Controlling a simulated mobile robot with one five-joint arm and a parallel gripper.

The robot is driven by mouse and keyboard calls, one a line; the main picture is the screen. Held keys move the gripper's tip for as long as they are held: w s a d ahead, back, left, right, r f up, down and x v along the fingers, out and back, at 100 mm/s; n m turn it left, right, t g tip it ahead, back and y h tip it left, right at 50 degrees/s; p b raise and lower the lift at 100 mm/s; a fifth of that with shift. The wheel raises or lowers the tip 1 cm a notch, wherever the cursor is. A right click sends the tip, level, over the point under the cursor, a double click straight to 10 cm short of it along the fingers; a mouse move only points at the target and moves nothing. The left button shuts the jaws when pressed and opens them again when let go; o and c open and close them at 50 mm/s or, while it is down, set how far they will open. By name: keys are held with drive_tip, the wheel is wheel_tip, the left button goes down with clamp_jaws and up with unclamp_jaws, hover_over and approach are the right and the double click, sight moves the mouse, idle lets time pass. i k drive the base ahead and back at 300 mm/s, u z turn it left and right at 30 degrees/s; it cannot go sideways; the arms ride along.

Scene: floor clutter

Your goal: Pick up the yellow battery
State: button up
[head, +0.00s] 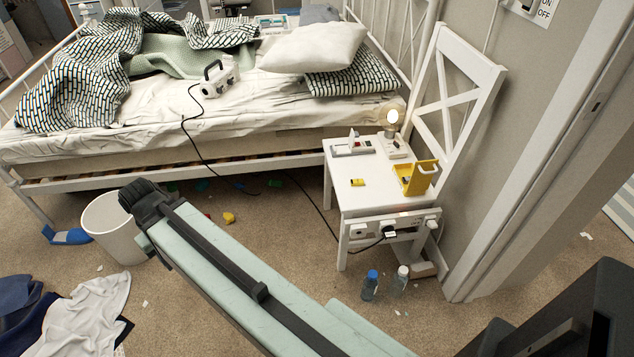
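A small yellow battery (357,182) with a dark end lies on the white seat of the chair (375,196), left of a yellow open box (415,179). Nothing touches it, and it is clear in view. My arm, pale green with black parts, crosses the foreground from the lower right to a dark joint at the left, well away from the chair seat. My gripper's fingers are not visible.
A switch board (353,146) and a lit lamp (392,122) share the chair seat. Bottles (370,286) stand on the carpet below. A white bin (108,230) is at the left, beside my arm. The bed (160,115) fills the back. A black cable runs down to the chair.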

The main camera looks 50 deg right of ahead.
sight(355, 181)
drive_tip(key=u, duration=1.7)
drive_tip(key=k, duration=0.9)
drive_tip(key=z, duration=0.9)
drive_tip(key=i, duration=1)
drive_tip(key=z, duration=0.05)
